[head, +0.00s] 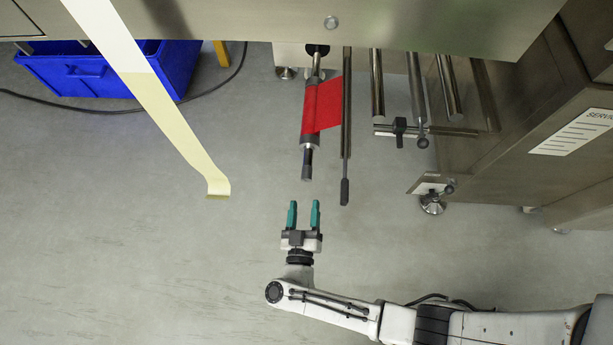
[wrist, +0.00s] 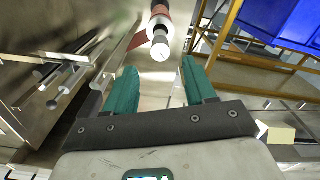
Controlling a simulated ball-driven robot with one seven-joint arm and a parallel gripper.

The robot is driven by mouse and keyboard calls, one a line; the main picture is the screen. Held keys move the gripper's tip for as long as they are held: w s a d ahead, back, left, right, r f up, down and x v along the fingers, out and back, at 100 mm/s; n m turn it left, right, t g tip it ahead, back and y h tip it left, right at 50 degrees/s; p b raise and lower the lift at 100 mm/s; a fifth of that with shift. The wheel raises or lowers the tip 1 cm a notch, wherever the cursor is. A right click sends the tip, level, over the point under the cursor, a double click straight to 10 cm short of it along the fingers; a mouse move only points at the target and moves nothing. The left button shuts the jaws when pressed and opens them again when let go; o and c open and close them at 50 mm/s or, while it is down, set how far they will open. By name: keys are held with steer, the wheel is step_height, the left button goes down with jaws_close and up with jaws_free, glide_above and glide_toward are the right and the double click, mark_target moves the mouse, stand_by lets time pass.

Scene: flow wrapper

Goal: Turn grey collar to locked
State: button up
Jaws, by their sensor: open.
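The grey collar (head: 310,141) sits at the near end of the spindle, just below the red film roll (head: 322,105). A dark shaft end (head: 307,165) sticks out of it toward me. In the wrist view the spindle's pale round end face (wrist: 160,52) shows beyond the fingers, with a grey ring (wrist: 159,37) behind it. No lock marking is readable. My gripper (head: 304,205), with two teal fingers, is open and empty. It is a short way in front of the shaft end, apart from it and roughly in line with it.
A thin rod (head: 346,150) with a dark tip runs just right of the roll. More steel rollers (head: 419,95) and the machine cabinet stand farther right. A cream web strip (head: 180,120) hangs at left. A blue crate (head: 110,70) is on the floor behind it.

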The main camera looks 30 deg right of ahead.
mark_target(307, 181)
steer(key=b+x, duration=0.2)
steer(key=x, duration=0.7)
steer(key=shift+w+d, duration=0.1)
steer(key=shift+f, duration=0.1)
jaws_close()
